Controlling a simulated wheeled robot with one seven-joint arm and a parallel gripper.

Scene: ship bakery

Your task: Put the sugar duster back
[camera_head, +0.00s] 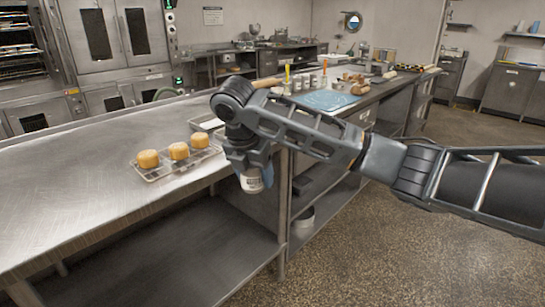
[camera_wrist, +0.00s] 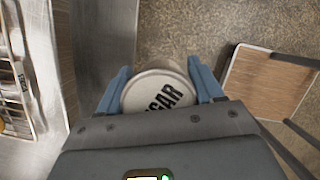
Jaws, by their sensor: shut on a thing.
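The sugar duster (camera_head: 252,181) is a pale canister with dark lettering, held upright below my wrist, just off the front edge of the steel table. In the wrist view its round lid (camera_wrist: 158,92) shows the letters "GAR", partly covered by my gripper body. My gripper (camera_wrist: 160,88) is shut on it, with one blue finger on each side. In the head view the gripper (camera_head: 250,168) hangs over the gap beside the table, and its fingers are mostly hidden.
A wire rack (camera_head: 178,161) with 3 golden cakes stands on the steel table (camera_head: 70,185). Behind my arm, a counter holds a blue mat (camera_head: 328,100), several small containers and tools. A wooden-topped piece (camera_wrist: 268,85) stands right in the wrist view. Speckled floor (camera_head: 400,260) is clear at front right.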

